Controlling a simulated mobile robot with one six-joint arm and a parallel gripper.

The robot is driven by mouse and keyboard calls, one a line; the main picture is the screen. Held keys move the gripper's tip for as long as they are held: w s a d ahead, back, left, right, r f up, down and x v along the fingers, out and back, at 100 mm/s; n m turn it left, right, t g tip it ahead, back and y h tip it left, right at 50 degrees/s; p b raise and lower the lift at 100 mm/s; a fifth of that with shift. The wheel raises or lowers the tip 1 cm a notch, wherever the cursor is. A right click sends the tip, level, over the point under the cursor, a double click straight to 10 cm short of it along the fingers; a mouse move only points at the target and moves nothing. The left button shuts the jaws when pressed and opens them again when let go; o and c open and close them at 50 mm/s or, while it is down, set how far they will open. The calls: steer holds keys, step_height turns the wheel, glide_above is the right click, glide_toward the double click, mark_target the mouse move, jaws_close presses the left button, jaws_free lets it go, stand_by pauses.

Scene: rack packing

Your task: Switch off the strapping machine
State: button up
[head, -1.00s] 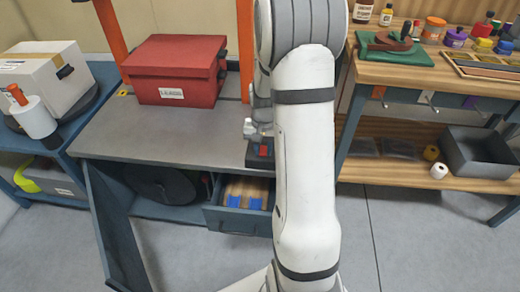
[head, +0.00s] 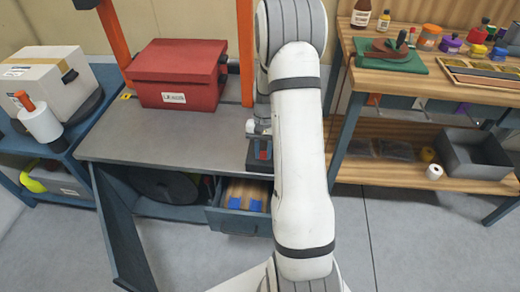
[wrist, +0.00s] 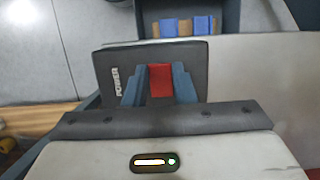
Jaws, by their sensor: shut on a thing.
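The strapping machine is the grey-topped table (head: 150,135) with an orange upright frame. Its black power box (wrist: 105,68), marked POWER, sits at the table's front right edge and also shows in the head view (head: 257,166). A red switch (wrist: 160,80) stands on the box. My gripper (wrist: 159,74) has its blue fingers on either side of the switch, closed on it. In the head view my gripper (head: 262,150) is over the box, and my arm hides part of the area behind it.
A red lidded box (head: 178,75) sits on the machine top. An open drawer (head: 240,205) juts out below, and a blue door (head: 125,235) hangs open. A wooden workbench (head: 425,85) stands to the right, a blue shelf with a carton (head: 45,78) to the left.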

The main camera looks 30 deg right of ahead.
mark_target(263, 152)
steer(key=shift+w+r, duration=0.1)
steer(key=o, duration=1)
steer(key=shift+p+v, duration=0.45)
steer(key=shift+v, duration=3.4)
